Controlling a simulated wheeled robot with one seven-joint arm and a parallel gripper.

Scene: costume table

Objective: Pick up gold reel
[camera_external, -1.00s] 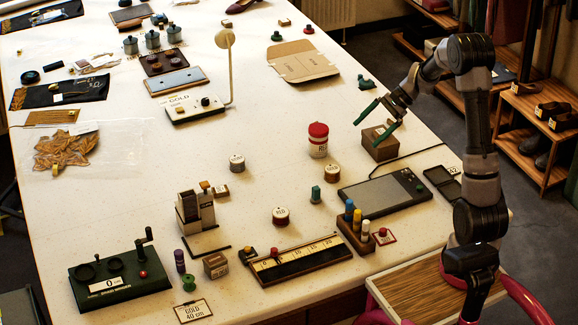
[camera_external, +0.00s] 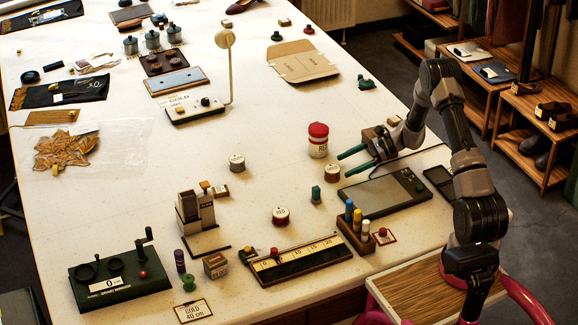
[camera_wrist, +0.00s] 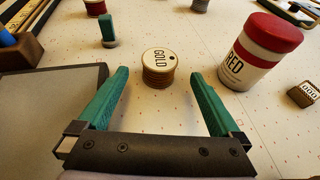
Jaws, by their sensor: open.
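The gold reel (camera_wrist: 158,69) stands upright on the table, with a pale top lettered GOLD and a brown-gold wound side. In the external view the same reel (camera_external: 332,173) stands just left of my gripper. My gripper (camera_external: 340,165) has green fingers that point left, toward the reel. In the wrist view the fingers of my gripper (camera_wrist: 160,82) are spread wide and empty, with the reel ahead between and slightly beyond their tips. Nothing hides the reel in the wrist view.
A red-and-white jar marked RED (camera_wrist: 262,50) stands close to the right finger. A grey flat device (camera_wrist: 45,110) lies by the left finger. A teal-green piece (camera_wrist: 107,30) stands behind left. A red reel (camera_external: 281,215) and a white-topped reel (camera_external: 237,163) stand farther off.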

